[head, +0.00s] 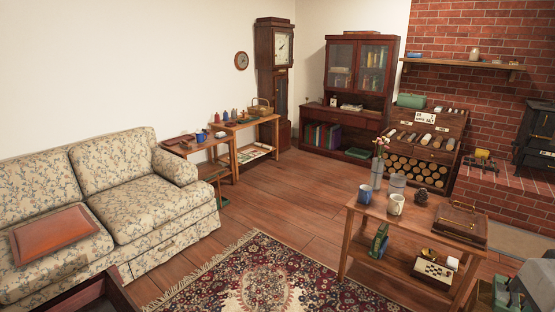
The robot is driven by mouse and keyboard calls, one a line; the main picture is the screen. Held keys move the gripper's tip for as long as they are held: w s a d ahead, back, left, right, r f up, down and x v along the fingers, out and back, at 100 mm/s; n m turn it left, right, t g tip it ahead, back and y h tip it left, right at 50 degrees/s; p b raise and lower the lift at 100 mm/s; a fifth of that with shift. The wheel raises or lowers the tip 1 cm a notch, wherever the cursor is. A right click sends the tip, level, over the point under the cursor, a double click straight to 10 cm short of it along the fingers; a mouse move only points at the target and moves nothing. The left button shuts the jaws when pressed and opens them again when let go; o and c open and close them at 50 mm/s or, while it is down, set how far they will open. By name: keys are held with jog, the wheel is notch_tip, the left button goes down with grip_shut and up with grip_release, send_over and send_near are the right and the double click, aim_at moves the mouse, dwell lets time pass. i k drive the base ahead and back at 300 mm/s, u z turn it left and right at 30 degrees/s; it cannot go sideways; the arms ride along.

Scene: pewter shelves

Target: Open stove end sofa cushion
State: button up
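The floral sofa (130,195) stands along the left wall, with two seat cushions and two back cushions. The seat cushion at the end nearer the stove (143,214) is the right one, beside the rolled arm; it lies flat and its top is bare. A flat reddish-brown piece (55,236), a cushion or a case, lies on the left seat. The stove (538,135) is black and stands at the far right by the brick wall. My gripper is not recognisable in this view.
A patterned rug (275,280) lies in front of the sofa. A wooden table (370,209) with mugs, a vase and a brown case stands at right. Low side tables (240,125) adjoin the sofa's far end. A dark box edge (95,290) is at lower left. Wooden floor between is clear.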

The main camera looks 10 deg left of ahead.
aim_at(130, 210)
jog(key=u, duration=0.3)
jog(key=i, duration=0.9)
jog(key=u, duration=0.7)
jog(key=i, duration=2.85)
jog(key=z, duration=0.05)
